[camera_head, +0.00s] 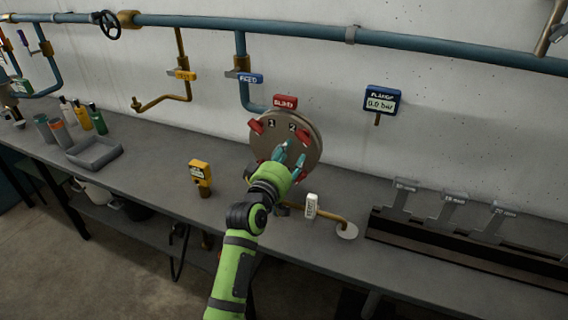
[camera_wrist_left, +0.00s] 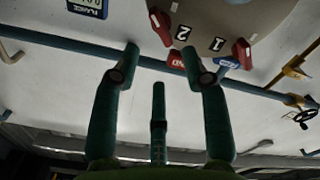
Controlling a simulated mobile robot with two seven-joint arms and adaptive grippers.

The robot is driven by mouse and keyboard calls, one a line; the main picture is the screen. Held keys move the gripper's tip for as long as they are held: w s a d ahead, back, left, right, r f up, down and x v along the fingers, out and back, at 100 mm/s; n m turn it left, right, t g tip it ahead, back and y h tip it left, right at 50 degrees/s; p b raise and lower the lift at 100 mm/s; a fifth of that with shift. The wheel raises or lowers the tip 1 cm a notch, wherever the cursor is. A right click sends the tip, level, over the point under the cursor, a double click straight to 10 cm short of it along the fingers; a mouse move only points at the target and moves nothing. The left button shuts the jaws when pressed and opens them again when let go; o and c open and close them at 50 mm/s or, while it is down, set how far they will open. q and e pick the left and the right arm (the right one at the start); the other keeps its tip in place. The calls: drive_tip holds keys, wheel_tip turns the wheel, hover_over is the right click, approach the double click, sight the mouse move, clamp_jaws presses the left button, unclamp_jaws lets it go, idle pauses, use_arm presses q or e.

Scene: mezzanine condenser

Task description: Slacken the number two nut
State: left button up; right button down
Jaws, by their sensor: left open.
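A round grey-brown flange disc (camera_head: 272,124) stands at the back of the bench, marked 1 and 2. The number two nut (camera_head: 303,135), a red winged piece, sits right of the 2. The number one nut (camera_head: 256,126) is left of the 1. In the left wrist view, which is upside down, the number two nut (camera_wrist_left: 160,24) and number one nut (camera_wrist_left: 242,52) show at the top. My left gripper (camera_head: 291,156) is open and empty in front of the disc's lower part, its fingers (camera_wrist_left: 162,50) spread below the number two nut in the wrist picture. My right gripper is not in view.
A red BLIND sign (camera_head: 285,102) tops the disc. A blue gauge (camera_head: 382,101) reads 0.0 bar at right. A yellow meter (camera_head: 201,174), a white tag (camera_head: 311,206) and a grey tray (camera_head: 94,152) are on the bench. Slotted racks (camera_head: 449,205) stand right. A blue pipe (camera_head: 300,29) crosses the wall.

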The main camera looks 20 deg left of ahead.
use_arm(q)
drive_tip(key=s, duration=0.3)
drive_tip(key=shift+s, duration=0.15)
idle(0.3)
drive_tip(key=s+d+f+m+g, duration=0.2)
drive_tip(key=f+g, duration=0.1)
drive_tip(key=f, duration=0.9)
drive_tip(key=s+d+f+m+g, duration=0.1)
drive_tip(key=s+f+g, duration=0.1)
drive_tip(key=f, duration=1)
drive_tip(key=s+f+m+g+b, duration=0.1)
drive_tip(key=s+f+g, duration=0.1)
drive_tip(key=s+f, duration=0.6)
drive_tip(key=s+f+m+g, duration=0.2)
drive_tip(key=s+f, duration=0.3)
drive_tip(key=f, duration=0.7)
drive_tip(key=s+a+f+m+g, duration=0.1)
drive_tip(key=s+f, duration=0.5)
drive_tip(key=s, duration=0.6)
drive_tip(key=s+a+f+m+g, duration=0.1)
drive_tip(key=s+f+g, duration=0.3)
drive_tip(key=s, duration=0.8)
drive_tip(key=s+a+f+m+g, duration=0.1)
drive_tip(key=s+f+m+g, duration=0.2)
drive_tip(key=s+f, duration=0.4)
drive_tip(key=s+b, duration=0.1)
drive_tip(key=s, duration=0.4)
drive_tip(key=shift+s+a+f+y, duration=0.2)
drive_tip(key=shift+a+f+y, duration=0.1)
drive_tip(key=shift+a+f, duration=0.1)
